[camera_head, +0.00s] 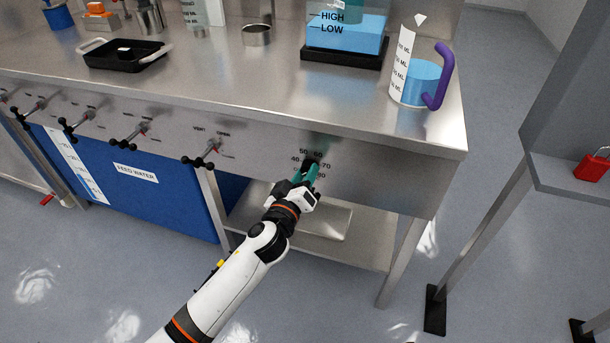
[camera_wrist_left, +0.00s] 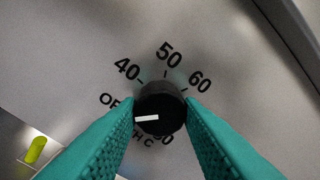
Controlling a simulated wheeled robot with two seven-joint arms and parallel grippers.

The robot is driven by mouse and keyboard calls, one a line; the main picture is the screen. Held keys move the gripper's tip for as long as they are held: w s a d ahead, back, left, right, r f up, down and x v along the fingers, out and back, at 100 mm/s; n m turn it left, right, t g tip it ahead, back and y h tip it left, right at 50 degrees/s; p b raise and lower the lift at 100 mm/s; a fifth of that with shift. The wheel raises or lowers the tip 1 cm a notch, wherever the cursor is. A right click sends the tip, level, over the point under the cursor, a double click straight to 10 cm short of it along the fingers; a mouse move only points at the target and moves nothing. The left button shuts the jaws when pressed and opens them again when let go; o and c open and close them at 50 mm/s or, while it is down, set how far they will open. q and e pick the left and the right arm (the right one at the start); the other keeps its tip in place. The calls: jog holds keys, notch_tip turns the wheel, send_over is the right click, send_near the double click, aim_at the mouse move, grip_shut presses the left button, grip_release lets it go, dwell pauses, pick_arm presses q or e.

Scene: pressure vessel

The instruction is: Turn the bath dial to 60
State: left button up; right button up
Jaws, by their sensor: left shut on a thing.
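The bath dial (camera_wrist_left: 165,98) is a round black knob with a white pointer line, seen in the left wrist view. Numbers 40, 50 and 60 arc above it, with a partly hidden OFF label at its left. The white line lies on the left part of the knob and points left, just below the OFF label. My left gripper (camera_wrist_left: 160,118) has its teal fingers on both sides of the knob, shut on it. In the head view my left gripper (camera_head: 311,174) is at the front panel and hides most of the dial. My right gripper is not in view.
Several valve handles (camera_head: 203,153) stick out of the panel left of the dial. A measuring jug with a purple handle (camera_head: 441,78), a blue-filled tank (camera_head: 345,35) and a black tray (camera_head: 124,55) stand on the steel bench (camera_head: 250,85). A shelf (camera_head: 375,245) lies below.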

pick_arm(q)
jog(key=m+p, duration=0.2)
jog(key=m, duration=0.2)
jog(key=shift+r+m, duration=0.1)
jog(key=shift+m, duration=0.2)
jog(key=m+p, duration=0.2)
jog(key=m, duration=0.6)
jog(key=shift+m+y+p, duration=0.3)
jog(key=shift+y+p, duration=0.05)
jog(key=shift+y, duration=0.05)
jog(key=m+y, duration=0.1)
jog(key=m, duration=1.6)
jog(key=shift+m+p, duration=0.3)
jog(key=shift+p, duration=0.05)
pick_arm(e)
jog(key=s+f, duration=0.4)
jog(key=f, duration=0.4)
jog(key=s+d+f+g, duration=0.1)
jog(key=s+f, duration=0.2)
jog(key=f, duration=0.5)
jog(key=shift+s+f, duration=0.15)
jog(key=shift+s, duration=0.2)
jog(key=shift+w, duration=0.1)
